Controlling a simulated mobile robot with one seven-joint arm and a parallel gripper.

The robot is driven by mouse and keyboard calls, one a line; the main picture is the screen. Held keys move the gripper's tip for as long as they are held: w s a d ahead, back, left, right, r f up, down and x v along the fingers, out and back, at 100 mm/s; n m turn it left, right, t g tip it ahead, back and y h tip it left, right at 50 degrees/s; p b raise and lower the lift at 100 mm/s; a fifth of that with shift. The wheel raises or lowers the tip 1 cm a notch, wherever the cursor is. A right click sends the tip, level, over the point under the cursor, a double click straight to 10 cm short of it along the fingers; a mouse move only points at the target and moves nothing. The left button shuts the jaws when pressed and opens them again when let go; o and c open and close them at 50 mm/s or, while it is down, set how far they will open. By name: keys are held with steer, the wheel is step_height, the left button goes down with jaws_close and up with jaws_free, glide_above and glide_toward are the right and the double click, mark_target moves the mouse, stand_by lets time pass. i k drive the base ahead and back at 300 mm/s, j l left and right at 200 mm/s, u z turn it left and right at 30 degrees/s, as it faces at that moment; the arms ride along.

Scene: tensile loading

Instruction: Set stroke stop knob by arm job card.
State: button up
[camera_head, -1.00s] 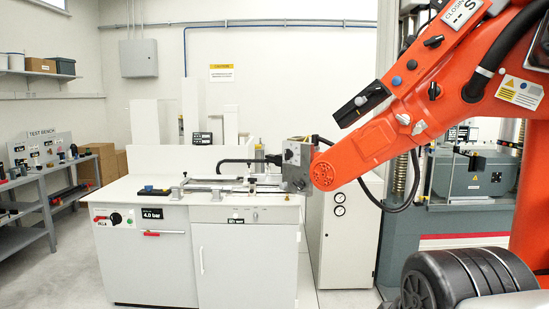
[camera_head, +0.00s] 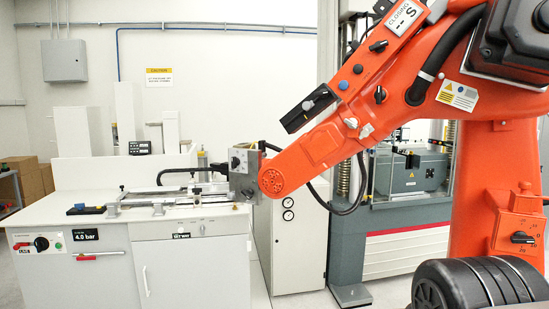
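A large orange loading arm (camera_head: 330,140) reaches left over the white bench, with a grey gripping head (camera_head: 243,165) at its end. A white panel lettered "CLOSING" with "S" (camera_head: 405,18) is on its upper link. Several small black knobs, one of them at the upper edge (camera_head: 378,46), and a blue button (camera_head: 343,84) sit along the link. A black dial knob (camera_head: 522,238) with a numbered scale is on its orange pedestal. I cannot tell which knob is the stroke stop or which label is the job card. My gripper is not in view.
The white bench (camera_head: 190,253) carries a rail fixture (camera_head: 165,199) and a "4.0 bar" display (camera_head: 85,236). A testing machine (camera_head: 410,172) stands behind the arm. Some floor shows in front.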

mark_target(235, 161)
steer(key=i+j+z, duration=0.4)
steer(key=j, duration=0.2)
steer(key=j+z, duration=0.15)
steer(key=j, duration=0.2)
steer(key=i+j, duration=0.15)
steer(key=j, duration=0.2)
steer(key=i+j+z, duration=0.1)
steer(key=j, duration=0.25)
steer(key=i+j, duration=0.15)
steer(key=j, duration=0.25)
steer(key=z, duration=0.05)
